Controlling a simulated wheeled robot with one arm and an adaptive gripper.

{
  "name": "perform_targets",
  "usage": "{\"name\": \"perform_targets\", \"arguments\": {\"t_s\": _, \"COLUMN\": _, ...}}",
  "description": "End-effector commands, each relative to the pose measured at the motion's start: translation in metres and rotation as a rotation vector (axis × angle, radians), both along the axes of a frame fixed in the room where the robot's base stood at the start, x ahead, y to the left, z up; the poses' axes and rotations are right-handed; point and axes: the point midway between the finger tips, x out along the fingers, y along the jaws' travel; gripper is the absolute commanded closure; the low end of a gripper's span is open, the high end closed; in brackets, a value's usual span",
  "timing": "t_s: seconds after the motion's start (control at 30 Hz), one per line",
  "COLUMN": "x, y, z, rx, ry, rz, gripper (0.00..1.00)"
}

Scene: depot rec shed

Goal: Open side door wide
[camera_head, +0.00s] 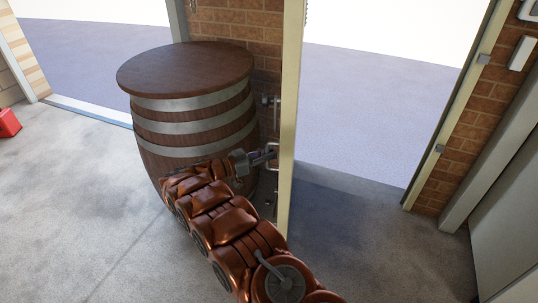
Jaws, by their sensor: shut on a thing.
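The side door (290,130) is cream-coloured and stands open, seen nearly edge-on in the head view. The doorway to its right shows paved ground outside. A metal pull handle (273,147) is on the door's left face. My gripper (268,155) is shut on this handle, with my copper-coloured arm reaching up to it from the bottom of the view. The fingertips are small and their exact hold is hard to make out. Most of the door's face is hidden by the steep angle.
A wooden barrel (185,73) with metal bands stands close to the left of the door and my gripper. A brick wall with the door frame (460,100) is at right. A red object (8,122) lies far left. The concrete floor at left is clear.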

Motion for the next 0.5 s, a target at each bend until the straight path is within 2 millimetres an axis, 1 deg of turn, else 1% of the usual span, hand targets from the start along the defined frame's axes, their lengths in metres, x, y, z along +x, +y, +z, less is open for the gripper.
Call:
{"name": "perform_targets", "arguments": {"t_s": 0.07, "x": -0.0008, "y": 0.0009, "z": 0.0001, "rx": -0.001, "ry": 0.000, "rz": 0.000, "gripper": 1.00}}
{"name": "perform_targets", "arguments": {"t_s": 0.1, "x": -0.0008, "y": 0.0009, "z": 0.0001, "rx": -0.002, "ry": 0.001, "rz": 0.000, "gripper": 0.86}}
{"name": "perform_targets", "arguments": {"t_s": 0.33, "x": -0.0004, "y": 0.0000, "z": 0.0000, "rx": 0.000, "ry": 0.001, "rz": 0.000, "gripper": 0.62}}
{"name": "perform_targets", "arguments": {"t_s": 0.37, "x": -0.0003, "y": -0.0001, "z": 0.0000, "rx": 0.000, "ry": 0.001, "rz": 0.000, "gripper": 0.61}}
{"name": "perform_targets", "arguments": {"t_s": 0.5, "x": -0.0001, "y": -0.0005, "z": 0.0000, "rx": 0.000, "ry": 0.001, "rz": -0.001, "gripper": 0.61}}
